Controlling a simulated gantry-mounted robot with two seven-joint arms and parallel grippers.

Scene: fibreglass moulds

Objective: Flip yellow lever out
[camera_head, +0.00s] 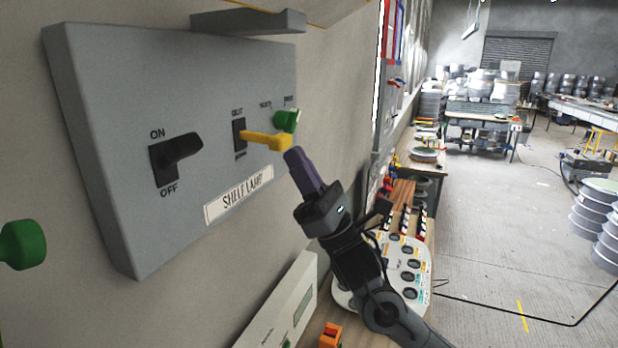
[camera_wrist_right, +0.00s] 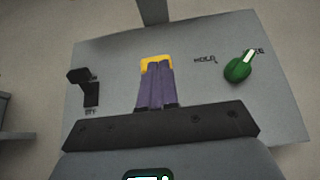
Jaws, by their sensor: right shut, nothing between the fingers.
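The yellow lever (camera_head: 265,139) sticks out from a dark slot in the middle of the grey wall panel (camera_head: 100,120). My right gripper (camera_head: 292,152) is shut and empty, its purple fingertips close beside the lever's outer end in the head view. In the right wrist view the purple fingers (camera_wrist_right: 155,65) overlap the yellow lever (camera_wrist_right: 150,62) and hide most of it. I cannot tell whether they touch it. My left gripper is not in view.
The panel also has a black ON/OFF switch (camera_head: 178,157) to the left and a green knob (camera_head: 286,120) just right of the lever. Another green knob (camera_head: 22,244) is at the left edge. A grey ledge (camera_head: 248,22) juts out above. Open room lies right of the panel.

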